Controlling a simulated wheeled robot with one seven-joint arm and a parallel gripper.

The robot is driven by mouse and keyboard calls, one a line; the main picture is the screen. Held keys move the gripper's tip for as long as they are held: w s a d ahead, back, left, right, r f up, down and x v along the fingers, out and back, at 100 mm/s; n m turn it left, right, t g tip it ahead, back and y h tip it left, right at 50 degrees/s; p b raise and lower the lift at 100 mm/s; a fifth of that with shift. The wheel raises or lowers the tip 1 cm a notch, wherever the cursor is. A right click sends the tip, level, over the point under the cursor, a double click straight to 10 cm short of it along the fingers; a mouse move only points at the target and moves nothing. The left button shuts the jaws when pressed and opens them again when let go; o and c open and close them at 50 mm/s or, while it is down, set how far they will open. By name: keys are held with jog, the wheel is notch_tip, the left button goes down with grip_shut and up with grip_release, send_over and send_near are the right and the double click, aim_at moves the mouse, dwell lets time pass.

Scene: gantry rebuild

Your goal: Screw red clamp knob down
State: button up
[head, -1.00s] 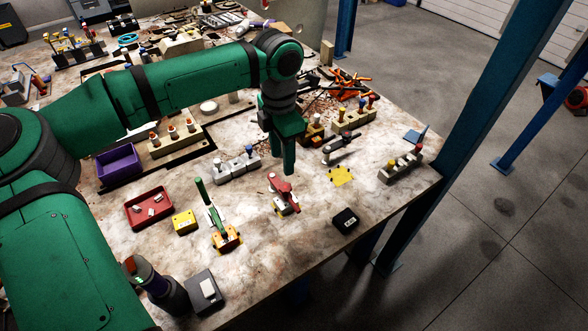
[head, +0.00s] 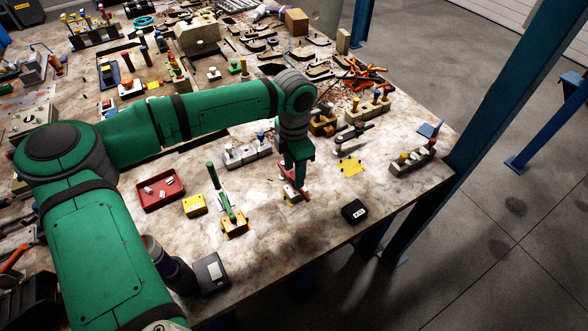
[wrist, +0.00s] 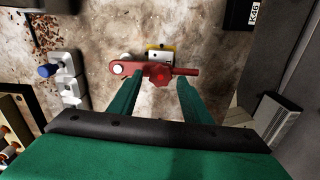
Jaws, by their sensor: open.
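The red clamp (wrist: 125,67) lies across the wrist view, with its red lobed knob (wrist: 161,74) near the middle and a red bar pointing right. A yellow-edged base block (wrist: 160,47) shows just beyond it. In the head view the red clamp (head: 288,190) stands near the front of the table, partly hidden by my gripper. My gripper (wrist: 154,78) is open, with its two green fingers either side of the knob in the picture. I cannot tell whether they touch it or how far above it they are. In the head view my gripper (head: 299,184) points down over the clamp.
A green-handled clamp (head: 233,222) stands left of the red one. A black box (head: 354,211) lies to the right near the table edge. Grey blocks (head: 246,153) stand behind, and a yellow patch (head: 351,167) lies right. A red tray (head: 160,190) is further left.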

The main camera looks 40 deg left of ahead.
jog(key=shift+c, duration=0.2)
jog(key=c, duration=0.8)
jog(key=shift+w+a+m, duration=0.1)
jog(key=shift+m, duration=2.1)
jog(key=shift+c, duration=0.2)
jog(key=o, duration=0.9)
jog(key=shift+r, duration=0.15)
notch_tip(320, 180, up, 11)
jog(key=shift+f, duration=0.2)
